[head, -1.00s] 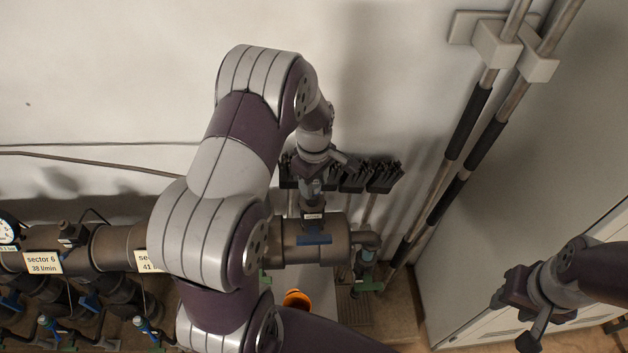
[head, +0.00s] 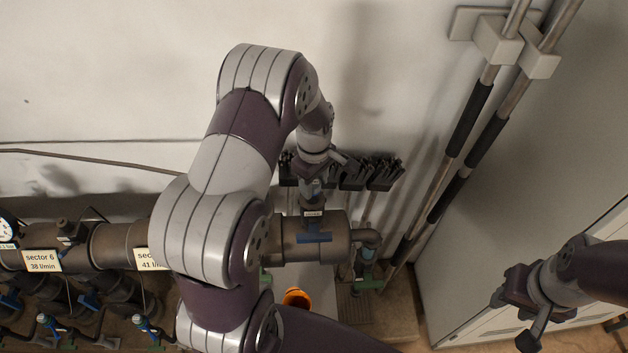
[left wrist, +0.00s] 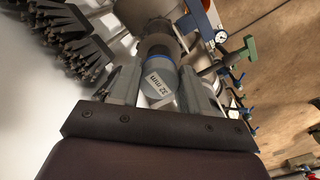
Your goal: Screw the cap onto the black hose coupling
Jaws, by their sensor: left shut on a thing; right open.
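My left gripper (head: 314,188) is above the end of the large grey pipe and points down. In the left wrist view its two fingers (left wrist: 152,88) are shut on a round grey cap (left wrist: 160,85) marked "32 mm". A blue ring (left wrist: 157,58) shows just beyond the cap. My right gripper (head: 514,318) is open and empty at the lower right.
The large pipe (head: 338,238) carries a blue valve handle (head: 313,239). Black brushes (head: 372,176) hang on the wall behind. An orange container (head: 296,298) is below. Poles (head: 468,145) lean at the right near a pale cabinet (head: 530,180). Manifold valves crowd the left.

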